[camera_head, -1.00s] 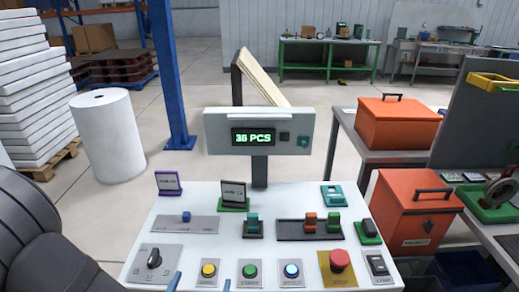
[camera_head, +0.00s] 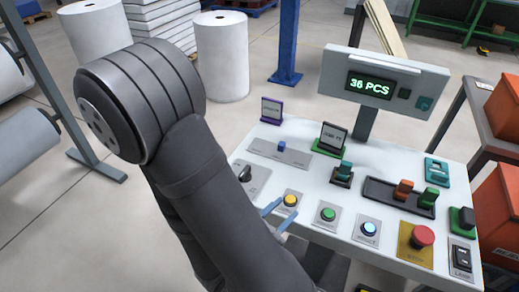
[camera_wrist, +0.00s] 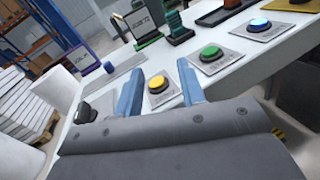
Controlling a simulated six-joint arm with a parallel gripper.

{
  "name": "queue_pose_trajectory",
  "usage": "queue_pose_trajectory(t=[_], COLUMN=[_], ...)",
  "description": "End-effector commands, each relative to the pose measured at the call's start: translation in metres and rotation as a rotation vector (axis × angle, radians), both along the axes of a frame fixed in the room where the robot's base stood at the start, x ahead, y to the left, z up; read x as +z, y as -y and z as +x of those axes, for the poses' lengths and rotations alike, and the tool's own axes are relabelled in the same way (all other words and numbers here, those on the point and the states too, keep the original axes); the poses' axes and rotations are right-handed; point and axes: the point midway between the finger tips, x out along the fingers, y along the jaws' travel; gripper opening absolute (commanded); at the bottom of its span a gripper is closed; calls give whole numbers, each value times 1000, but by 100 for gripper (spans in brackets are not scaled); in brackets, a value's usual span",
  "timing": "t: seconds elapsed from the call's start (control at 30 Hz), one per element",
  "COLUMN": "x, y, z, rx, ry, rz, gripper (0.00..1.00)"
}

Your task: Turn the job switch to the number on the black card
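The job switch (camera_head: 245,173), a black rotary knob on a grey plate, is at the panel's left front corner. It is partly hidden behind my arm; in the wrist view it is a dark shape (camera_wrist: 84,113) left of my fingers. A black-framed card (camera_head: 332,137) stands in a green base, and a purple-framed card (camera_head: 271,110) stands to its left; their print is too small to read surely. My gripper (camera_head: 277,216) is open and empty, with its blue fingers (camera_wrist: 160,89) near the yellow button (camera_wrist: 158,84), right of the switch.
The panel also holds a blue slider (camera_head: 282,146), a green button (camera_head: 327,214), a blue-lit button (camera_head: 369,229), a red stop button (camera_head: 423,236) and coloured levers (camera_head: 403,190). A display (camera_head: 370,87) stands behind. Orange bins (camera_head: 502,205) are at the right.

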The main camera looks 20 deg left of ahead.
Motion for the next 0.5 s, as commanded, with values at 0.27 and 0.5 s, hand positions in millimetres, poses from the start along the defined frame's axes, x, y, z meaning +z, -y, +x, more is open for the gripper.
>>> queue_pose_trajectory(t=[0.27,0.5], x=[-4,27], y=[-14,-77], z=[15,42], rx=[-724,-1350], ry=[93,173], rz=[683,1309], gripper=[36,36])
